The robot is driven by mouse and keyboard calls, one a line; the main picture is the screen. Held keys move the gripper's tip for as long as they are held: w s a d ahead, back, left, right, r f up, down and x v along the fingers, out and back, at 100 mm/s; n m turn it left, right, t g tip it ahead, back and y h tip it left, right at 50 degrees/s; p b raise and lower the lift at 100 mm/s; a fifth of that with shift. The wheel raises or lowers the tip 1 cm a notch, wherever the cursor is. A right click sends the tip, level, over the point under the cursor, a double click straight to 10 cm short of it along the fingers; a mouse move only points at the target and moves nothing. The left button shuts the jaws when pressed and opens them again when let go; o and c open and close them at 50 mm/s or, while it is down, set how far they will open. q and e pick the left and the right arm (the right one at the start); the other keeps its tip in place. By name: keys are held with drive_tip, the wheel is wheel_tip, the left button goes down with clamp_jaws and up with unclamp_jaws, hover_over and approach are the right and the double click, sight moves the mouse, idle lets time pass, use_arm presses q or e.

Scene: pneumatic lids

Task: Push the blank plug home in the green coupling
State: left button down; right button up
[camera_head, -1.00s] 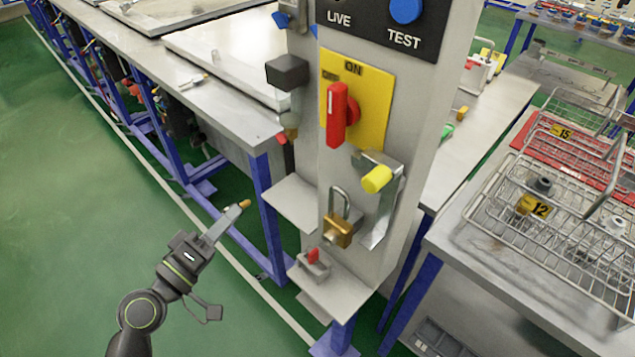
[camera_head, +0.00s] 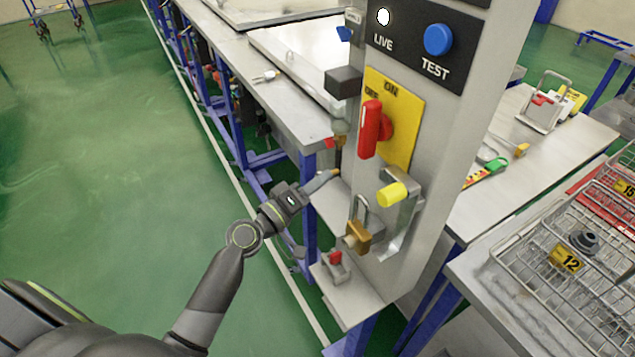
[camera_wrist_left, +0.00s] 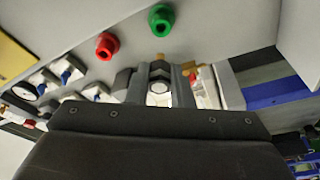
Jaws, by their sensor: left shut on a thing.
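My left gripper (camera_head: 318,184) reaches in from the lower left toward the near left side of the grey panel column. It is shut on the blank plug (camera_head: 335,173), whose brass-coloured tip shows past the fingers. In the left wrist view the plug's grey hexagonal end (camera_wrist_left: 160,84) sits between the fingers. The green coupling (camera_wrist_left: 161,20) is on the panel face at the top of that view, apart from the plug. A red coupling (camera_wrist_left: 107,46) is left of it. The green coupling is not visible in the head view. My right gripper is not in view.
The grey column (camera_head: 440,130) carries a red switch handle (camera_head: 371,128), a yellow knob (camera_head: 392,194) and a brass padlock (camera_head: 358,236). A dark block (camera_head: 343,82) juts from its left side. Several gauges and valves show at left in the wrist view. Green floor lies clear at left.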

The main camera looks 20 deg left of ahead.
use_arm(q)
drive_tip(key=shift+x, duration=0.8)
drive_tip(key=shift+w+d, duration=1.4)
drive_tip(key=shift+w, duration=0.15)
drive_tip(key=shift+f+b, duration=0.1)
drive_tip(key=shift+b, duration=0.25)
drive_tip(key=shift+d+b+x, duration=0.3)
drive_tip(key=shift+b+x, duration=0.3)
drive_tip(key=shift+x, duration=1)
drive_tip(key=c, duration=1.2)
unclamp_jaws()
drive_tip(key=shift+s+f, duration=0.15)
